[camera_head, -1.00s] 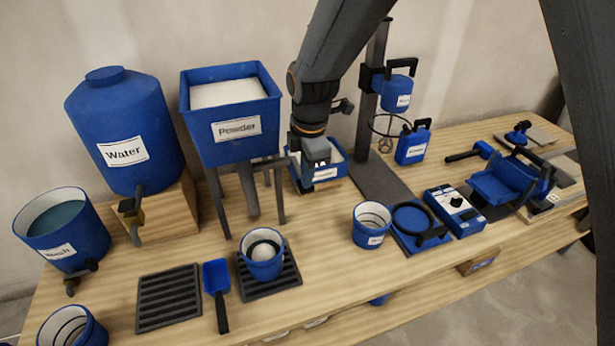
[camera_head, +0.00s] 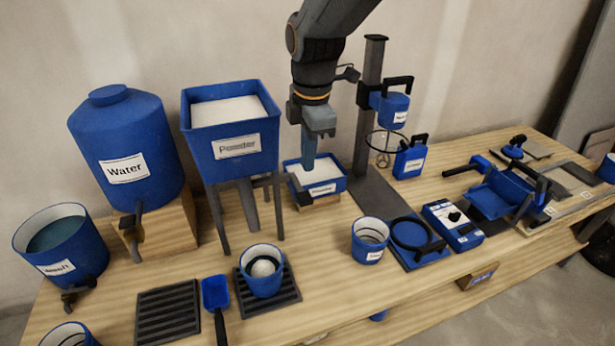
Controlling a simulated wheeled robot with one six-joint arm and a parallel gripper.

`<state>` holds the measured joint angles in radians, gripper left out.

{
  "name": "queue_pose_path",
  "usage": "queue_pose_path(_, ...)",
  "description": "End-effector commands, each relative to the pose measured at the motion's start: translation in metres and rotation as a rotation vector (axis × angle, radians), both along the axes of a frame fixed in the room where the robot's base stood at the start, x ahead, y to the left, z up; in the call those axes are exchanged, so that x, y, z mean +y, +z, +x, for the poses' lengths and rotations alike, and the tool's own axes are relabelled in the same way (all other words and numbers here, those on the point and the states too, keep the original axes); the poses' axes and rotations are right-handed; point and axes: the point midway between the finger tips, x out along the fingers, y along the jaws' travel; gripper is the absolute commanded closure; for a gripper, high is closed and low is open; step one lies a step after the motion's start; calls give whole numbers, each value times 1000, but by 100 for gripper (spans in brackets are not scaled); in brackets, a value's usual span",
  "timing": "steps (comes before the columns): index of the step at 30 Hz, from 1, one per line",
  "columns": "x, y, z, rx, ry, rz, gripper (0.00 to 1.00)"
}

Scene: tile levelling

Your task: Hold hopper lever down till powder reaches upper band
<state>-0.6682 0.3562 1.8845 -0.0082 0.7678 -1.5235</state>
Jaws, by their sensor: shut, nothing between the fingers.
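The blue powder hopper (camera_head: 232,148) stands on dark legs at the left centre, filled with white powder (camera_head: 228,111). Its lever cannot be clearly made out. A blue cup (camera_head: 263,283) with a white inside stands on a black slatted grate (camera_head: 285,298) below the hopper's front. White powder (camera_head: 263,268) sits in the cup; the band it reaches cannot be told. My gripper (camera_head: 309,168) is shut and empty, pointing down to the right of the hopper, over or in front of the small labelled blue tray (camera_head: 325,187). It is apart from the hopper.
The water tank (camera_head: 127,150) and wash bucket (camera_head: 60,245) stand left. A dark stand (camera_head: 368,110) holding a blue container rises right of my gripper. A second blue cup (camera_head: 370,240) and a blue scale-like box (camera_head: 455,225) stand at centre right. A blue scoop (camera_head: 215,293) lies in front.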

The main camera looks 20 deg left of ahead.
Motion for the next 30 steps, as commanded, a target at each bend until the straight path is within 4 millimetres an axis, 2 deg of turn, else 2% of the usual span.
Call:
queue_pose_path(3, -1, 15, -1, -2, 0, 1, 100)
queue_pose_path(7, -2, 23, -3, 1, 0, -1, 100)
queue_pose_path(21, -5, 25, -3, 2, -16, 0, 100)
queue_pose_path(23, -20, 22, 0, 7, -84, 4, 100)
queue_pose_path(26, -58, 11, 3, 21, -273, 15, 100)
queue_pose_path(30, -129, -7, 0, 44, -641, 41, 100)
